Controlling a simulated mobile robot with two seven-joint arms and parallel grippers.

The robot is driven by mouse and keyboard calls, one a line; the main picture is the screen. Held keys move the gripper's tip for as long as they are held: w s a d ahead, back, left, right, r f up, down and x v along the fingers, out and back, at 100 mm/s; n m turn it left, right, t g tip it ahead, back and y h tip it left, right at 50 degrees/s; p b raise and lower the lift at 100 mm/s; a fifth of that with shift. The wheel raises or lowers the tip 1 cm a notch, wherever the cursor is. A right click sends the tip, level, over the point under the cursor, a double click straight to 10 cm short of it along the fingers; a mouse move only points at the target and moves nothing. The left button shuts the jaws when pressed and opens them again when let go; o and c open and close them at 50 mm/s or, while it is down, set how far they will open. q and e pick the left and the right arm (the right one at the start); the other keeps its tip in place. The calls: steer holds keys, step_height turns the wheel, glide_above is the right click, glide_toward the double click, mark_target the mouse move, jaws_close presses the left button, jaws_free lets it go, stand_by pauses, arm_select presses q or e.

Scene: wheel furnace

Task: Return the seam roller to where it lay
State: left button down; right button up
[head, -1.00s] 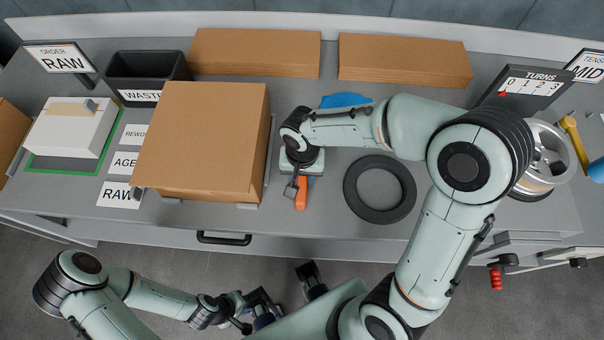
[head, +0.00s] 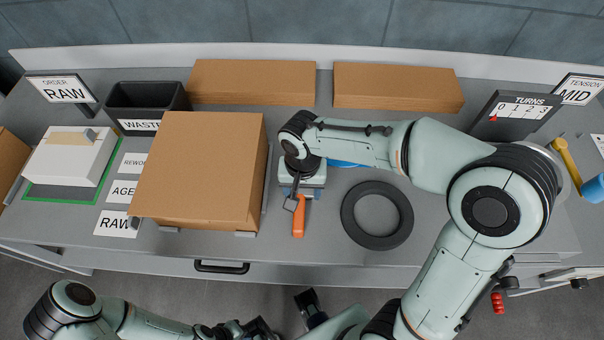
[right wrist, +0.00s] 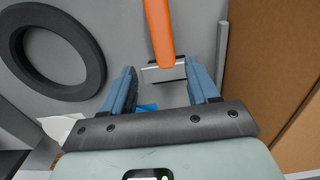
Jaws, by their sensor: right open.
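The seam roller has an orange handle (head: 298,220) and lies on the grey bench to the right of the large cardboard box. The handle also shows in the right wrist view (right wrist: 160,35), with a metal end beneath it between the fingers. My right gripper (right wrist: 161,76) is open; its two blue fingers stand apart on either side of that metal end, without visible contact. In the head view my right gripper is over the roller's far end and partly hides it. My left gripper (head: 262,328) is low at the bottom edge, away from the bench, its jaws unclear.
The large cardboard box (head: 200,170) stands close left of the roller. A black ring (head: 348,226) lies to its right. A blue item (head: 350,164) is partly hidden behind my right arm. Flat cardboard stacks (head: 252,82) are at the back. Bench between roller and front edge is clear.

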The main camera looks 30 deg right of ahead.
mark_target(302, 201)
step_height(302, 201, up, 7)
steer(key=shift+p, duration=0.4)
steer(key=shift+f, duration=0.1)
